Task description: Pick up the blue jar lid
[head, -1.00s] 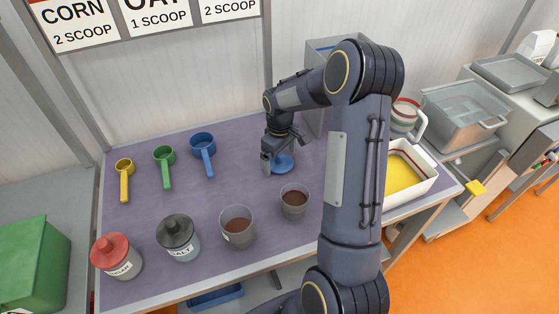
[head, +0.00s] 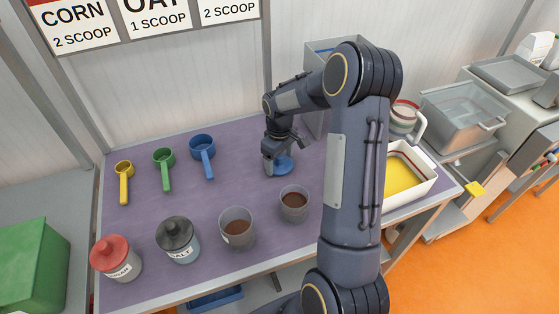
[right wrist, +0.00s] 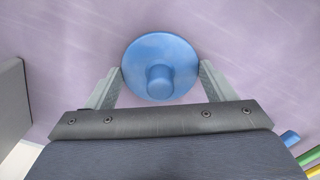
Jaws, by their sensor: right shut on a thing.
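The blue jar lid (head: 285,167) is a round disc with a knob on top, at the middle of the purple table mat in the head view. It also shows in the right wrist view (right wrist: 150,55), knob facing the camera. My right gripper (head: 275,161) is down at the lid. In the right wrist view its two fingers (right wrist: 162,70) stand at the left and right edges of the lid, shut on it. Whether the lid is clear of the mat cannot be told. My left gripper is not in view.
Yellow (head: 124,180), green (head: 164,167) and blue (head: 204,155) scoops lie to the left. Two brown-filled cups (head: 237,229) (head: 294,204) stand nearer the front. A red-lidded jar (head: 116,257) and a black-lidded jar (head: 178,240) stand front left. A white tray (head: 425,182) is right.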

